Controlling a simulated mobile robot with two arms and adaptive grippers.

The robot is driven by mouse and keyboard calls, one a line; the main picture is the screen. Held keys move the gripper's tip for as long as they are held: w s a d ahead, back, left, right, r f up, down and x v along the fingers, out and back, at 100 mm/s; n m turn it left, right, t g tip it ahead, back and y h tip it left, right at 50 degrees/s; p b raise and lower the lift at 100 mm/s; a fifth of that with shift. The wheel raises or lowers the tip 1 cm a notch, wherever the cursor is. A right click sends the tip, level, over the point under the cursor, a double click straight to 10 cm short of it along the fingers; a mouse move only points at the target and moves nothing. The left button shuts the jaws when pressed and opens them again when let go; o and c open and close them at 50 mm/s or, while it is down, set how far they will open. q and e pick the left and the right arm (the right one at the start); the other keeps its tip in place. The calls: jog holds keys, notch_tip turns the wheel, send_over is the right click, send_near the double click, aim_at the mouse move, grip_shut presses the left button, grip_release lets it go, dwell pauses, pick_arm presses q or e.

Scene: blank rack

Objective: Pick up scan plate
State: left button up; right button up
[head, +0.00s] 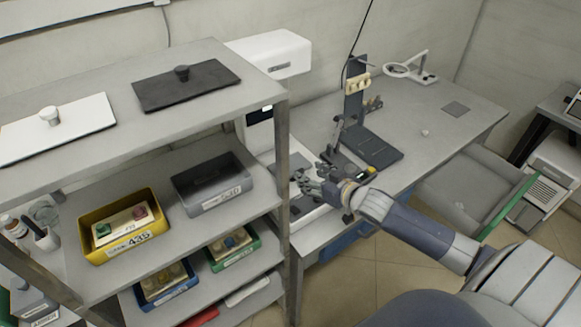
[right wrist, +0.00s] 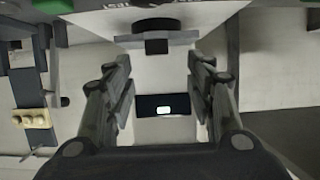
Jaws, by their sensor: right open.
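Which thing is the scan plate is not certain. A white plate (head: 55,130) with a pale knob and a dark plate (head: 185,85) with a dark knob lie on the rack's top shelf. My right gripper (head: 308,180) is open and empty, in front of a white machine (head: 262,145) between rack and bench. A dark round knob-like part (right wrist: 155,28) shows beyond the fingertips. My left gripper is out of view.
The rack (head: 288,150) stands close left of my right gripper, with a yellow bin (head: 90,254) and a grey bin (head: 215,198) on its middle shelf. A dark stand (head: 354,95) is on the bench (head: 440,130). The bench's right part is mostly clear.

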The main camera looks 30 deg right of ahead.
aim_at(300, 171)
jog(key=shift+d+f+p+x, duration=0.15)
jog(key=shift+p+x, duration=0.15)
jog(key=shift+x, duration=1.2)
jog(key=shift+d+f+p+x, duration=0.1)
jog(key=shift+f+p+x, duration=0.15)
jog(key=shift+x, duration=1.2)
jog(key=shift+s+a+r, duration=0.1)
grip_shut()
